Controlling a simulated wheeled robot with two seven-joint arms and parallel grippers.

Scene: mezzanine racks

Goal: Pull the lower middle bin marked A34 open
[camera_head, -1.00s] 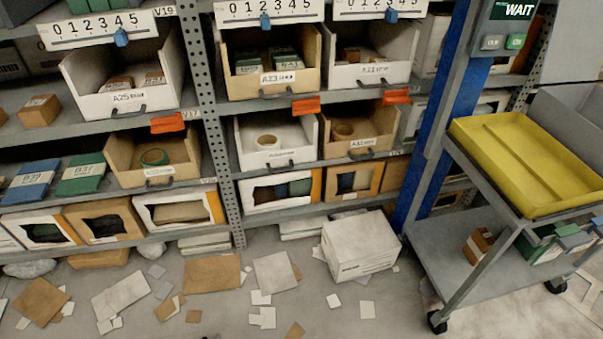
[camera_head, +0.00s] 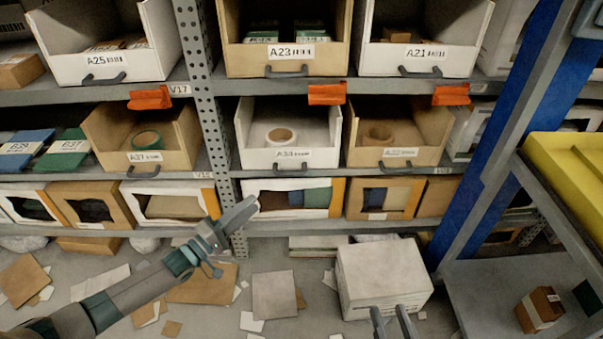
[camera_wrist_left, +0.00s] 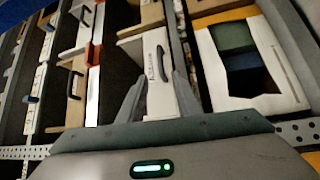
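The lower middle bin A34 (camera_head: 310,157) is white, with a roll of tape (camera_head: 281,136) inside. Its front carries a label and a dark handle, and it sits in the rack without visibly jutting out. My left gripper (camera_head: 240,212) is below and left of it in the head view, apart from it. In the left wrist view, the left gripper's two fingers (camera_wrist_left: 160,88) are spread and empty, pointing towards the white bin front (camera_wrist_left: 147,50) and its handle (camera_wrist_left: 162,64). My right gripper (camera_head: 394,318) shows at the bottom edge, its fingers apart and empty.
Cardboard bins A37 (camera_head: 145,159) and A32 (camera_head: 398,157) flank it. Orange tags (camera_head: 327,94) hang from the shelf above. A perforated post (camera_head: 203,90) stands left of A34. A white box (camera_head: 384,275) and scattered card lie on the floor; a cart (camera_head: 510,285) stands right.

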